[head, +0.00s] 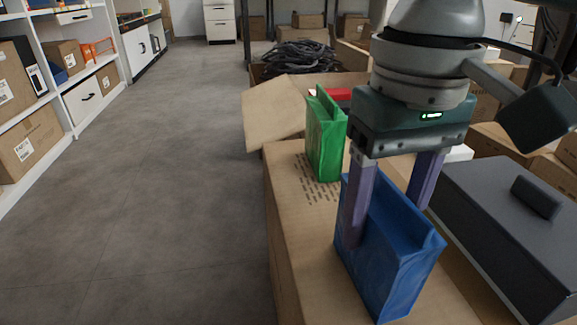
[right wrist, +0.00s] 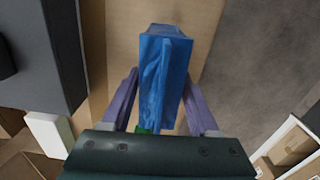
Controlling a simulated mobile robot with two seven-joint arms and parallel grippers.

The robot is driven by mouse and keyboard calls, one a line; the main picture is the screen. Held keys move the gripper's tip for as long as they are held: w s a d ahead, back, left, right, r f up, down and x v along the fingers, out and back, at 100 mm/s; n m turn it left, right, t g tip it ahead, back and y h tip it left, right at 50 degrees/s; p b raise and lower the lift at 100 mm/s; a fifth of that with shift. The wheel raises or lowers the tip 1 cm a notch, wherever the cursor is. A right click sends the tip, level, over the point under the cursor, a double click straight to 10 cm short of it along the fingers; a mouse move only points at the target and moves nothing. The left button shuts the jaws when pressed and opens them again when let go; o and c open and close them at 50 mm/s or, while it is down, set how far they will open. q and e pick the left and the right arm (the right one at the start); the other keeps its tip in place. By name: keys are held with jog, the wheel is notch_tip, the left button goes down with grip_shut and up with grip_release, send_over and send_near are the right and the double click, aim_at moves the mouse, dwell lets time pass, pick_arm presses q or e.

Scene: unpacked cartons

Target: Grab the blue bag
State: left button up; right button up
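The blue bag (head: 394,262) stands upright on a brown carton in the head view. It also shows in the right wrist view (right wrist: 164,75), between my fingers. My right gripper (head: 390,215) points down over the bag, with one purple finger on its near left side and the other behind it. In the right wrist view the fingers (right wrist: 160,98) are spread on both sides of the bag, and I see no clear grip on it. The far finger's tip is hidden by the bag. My left gripper is not in view.
A green bag (head: 325,138) stands behind the blue bag on the same carton (head: 290,215). A dark grey box (head: 505,225) lies close on the right. An open carton with black cables (head: 300,58) is farther back. The floor (head: 150,180) on the left is clear.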

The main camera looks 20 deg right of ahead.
grip_shut()
dwell(0.4)
